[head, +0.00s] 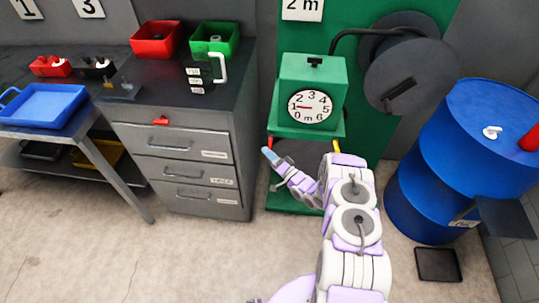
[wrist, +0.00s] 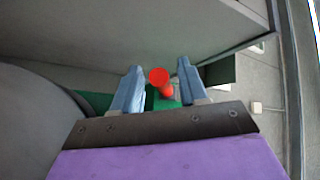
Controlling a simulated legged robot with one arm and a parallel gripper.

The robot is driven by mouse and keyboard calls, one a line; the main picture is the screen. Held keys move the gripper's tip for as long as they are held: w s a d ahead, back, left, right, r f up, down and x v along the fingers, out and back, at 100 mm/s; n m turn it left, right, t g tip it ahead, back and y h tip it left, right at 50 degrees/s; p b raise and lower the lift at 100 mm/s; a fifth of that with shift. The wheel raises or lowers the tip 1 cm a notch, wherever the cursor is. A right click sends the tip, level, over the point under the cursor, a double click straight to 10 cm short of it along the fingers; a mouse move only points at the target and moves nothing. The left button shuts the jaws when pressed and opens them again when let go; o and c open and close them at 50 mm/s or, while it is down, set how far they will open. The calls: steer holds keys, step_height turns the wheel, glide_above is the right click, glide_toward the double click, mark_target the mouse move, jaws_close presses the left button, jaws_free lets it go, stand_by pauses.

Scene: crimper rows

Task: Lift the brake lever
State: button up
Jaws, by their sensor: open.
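The green machine (head: 311,90) with a white dial stands at the back centre. A short red lever (head: 270,143), which I take for the brake lever, sticks out low on its left side. In the wrist view its round red end (wrist: 159,75) points towards the camera, between the fingers. My gripper (wrist: 158,85) is open, with one blue finger on each side of the red end. I see a gap on both sides. In the head view my gripper (head: 269,155) is just below the red lever, and only one fingertip shows clearly.
A yellow-ended part (head: 333,155) is at the machine's lower right. A grey drawer cabinet (head: 186,165) stands close left of my gripper. A blue barrel (head: 455,160) stands to the right. The floor (head: 180,260) in front is clear.

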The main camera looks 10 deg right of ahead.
steer(key=shift+w+a, duration=0.1)
steer(key=shift+c, duration=0.2)
jaws_close()
stand_by(0.5)
